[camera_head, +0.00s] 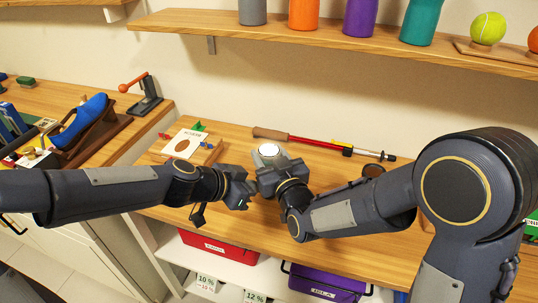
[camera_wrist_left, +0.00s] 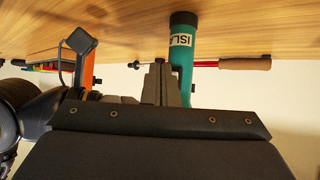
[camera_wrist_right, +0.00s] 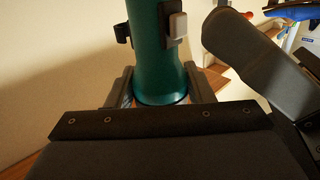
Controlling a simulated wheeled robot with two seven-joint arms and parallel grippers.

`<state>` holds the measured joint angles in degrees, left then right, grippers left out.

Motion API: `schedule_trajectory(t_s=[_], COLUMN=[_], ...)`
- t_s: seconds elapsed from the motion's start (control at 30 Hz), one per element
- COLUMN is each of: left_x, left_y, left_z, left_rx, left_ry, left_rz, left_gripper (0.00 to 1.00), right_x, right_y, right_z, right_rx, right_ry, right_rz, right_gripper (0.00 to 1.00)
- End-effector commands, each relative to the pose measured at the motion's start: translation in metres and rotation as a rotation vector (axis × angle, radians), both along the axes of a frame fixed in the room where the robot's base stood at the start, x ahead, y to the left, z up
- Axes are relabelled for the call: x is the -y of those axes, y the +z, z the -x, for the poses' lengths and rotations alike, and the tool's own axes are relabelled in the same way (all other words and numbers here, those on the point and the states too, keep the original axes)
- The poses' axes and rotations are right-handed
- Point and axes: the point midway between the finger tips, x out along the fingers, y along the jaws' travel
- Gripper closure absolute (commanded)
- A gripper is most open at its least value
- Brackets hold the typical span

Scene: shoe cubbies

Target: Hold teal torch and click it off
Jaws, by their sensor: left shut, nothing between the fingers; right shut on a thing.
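The teal torch (camera_wrist_right: 148,45) stands between the fingers of my right gripper (camera_wrist_right: 162,90), which is shut on it. A grey button-like block (camera_wrist_right: 177,25) shows on its side in the right wrist view. In the head view mostly its round white, bright-looking lens end (camera_head: 269,150) shows, above my right gripper (camera_head: 272,172). In the left wrist view the torch (camera_wrist_left: 182,60) has a dark end and a label reading "ISLA". My left gripper (camera_head: 240,192) is shut and empty, just left of the right gripper. Its closed fingers (camera_wrist_left: 164,75) show beside the torch; contact cannot be told.
A red rod with a brown handle (camera_head: 305,140) lies at the back of the wooden bench. A board with a white card (camera_head: 185,143) lies at left. Red (camera_head: 218,247) and purple (camera_head: 322,284) bins sit below. A shelf (camera_head: 340,40) with bottles runs above.

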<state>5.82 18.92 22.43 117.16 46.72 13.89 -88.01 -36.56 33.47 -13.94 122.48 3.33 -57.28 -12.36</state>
Motion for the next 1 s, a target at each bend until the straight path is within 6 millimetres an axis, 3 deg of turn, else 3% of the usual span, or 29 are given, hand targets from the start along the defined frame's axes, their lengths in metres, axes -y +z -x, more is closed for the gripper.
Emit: schedule_trajectory(t_s=[1.0], left_x=[0.006], left_y=[0.001], left_z=[-0.012], left_rx=[0.003], left_ry=[-0.001], left_rz=[0.001], left_gripper=[1.0], right_x=[-0.001], right_y=[-0.001], right_z=[0.001], right_rx=[-0.002], right_ry=[0.004], right_rz=[0.001], right_gripper=[0.79])
